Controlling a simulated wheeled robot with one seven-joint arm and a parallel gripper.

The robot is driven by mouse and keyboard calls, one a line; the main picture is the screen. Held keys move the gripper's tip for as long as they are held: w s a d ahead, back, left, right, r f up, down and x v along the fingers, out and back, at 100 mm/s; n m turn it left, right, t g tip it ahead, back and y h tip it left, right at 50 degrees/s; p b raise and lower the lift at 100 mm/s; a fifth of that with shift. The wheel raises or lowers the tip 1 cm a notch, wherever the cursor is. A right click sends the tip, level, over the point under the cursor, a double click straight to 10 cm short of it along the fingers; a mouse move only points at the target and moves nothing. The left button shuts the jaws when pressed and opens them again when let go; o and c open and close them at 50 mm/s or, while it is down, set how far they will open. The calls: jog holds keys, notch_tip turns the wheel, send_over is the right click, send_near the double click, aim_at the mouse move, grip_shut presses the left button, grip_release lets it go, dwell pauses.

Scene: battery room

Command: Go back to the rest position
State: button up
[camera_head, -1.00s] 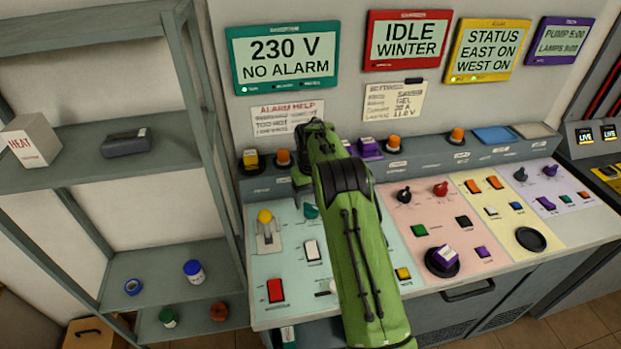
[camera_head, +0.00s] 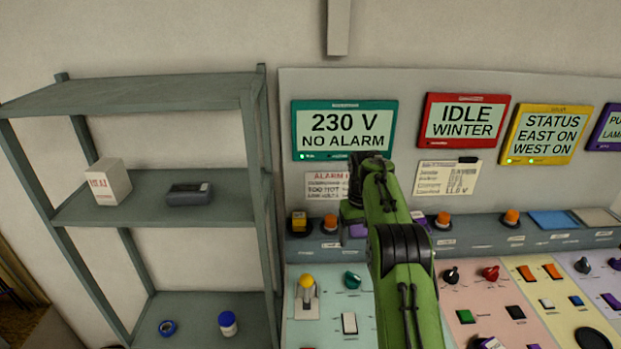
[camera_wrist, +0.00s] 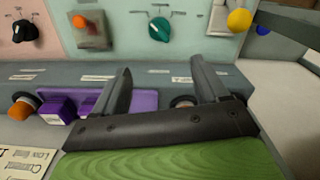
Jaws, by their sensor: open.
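My gripper (camera_wrist: 162,75) shows in the wrist view with its two dark fingers spread apart and nothing between them. Behind the fingers are the grey back ledge (camera_wrist: 60,75) of the console and part of a purple tray (camera_wrist: 145,100). In the head view my green arm reaches up in front of the console, and my gripper (camera_head: 354,200) is partly hidden behind it. It is in front of the ledge and the wall, below the teal display (camera_head: 345,130) that reads 230 V, NO ALARM.
A grey shelf unit (camera_head: 160,85) stands left of the console, holding a white box (camera_head: 108,182) and a dark device (camera_head: 190,194). A lever with a yellow knob (camera_head: 306,282), a teal dial (camera_head: 352,280) and orange buttons (camera_head: 330,223) are close to my arm.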

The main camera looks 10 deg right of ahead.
jog(key=s+a+r+t, duration=0.1)
jog(key=s+a+r, duration=0.3)
jog(key=s+r, duration=0.4)
jog(key=s+a+r+t, duration=0.2)
jog(key=s+a+r, duration=0.2)
jog(key=s+r, duration=0.45)
jog(key=s+a+f+t, duration=0.1)
jog(key=s+f, duration=0.1)
jog(key=s, duration=0.8)
jog(key=s+a+f+t, duration=0.1)
jog(key=s+a+f, duration=0.1)
jog(key=s, duration=0.8)
jog(key=shift+s+a+f+t, duration=0.15)
jog(key=shift+s+f+t, duration=0.2)
jog(key=shift+f, duration=0.2)
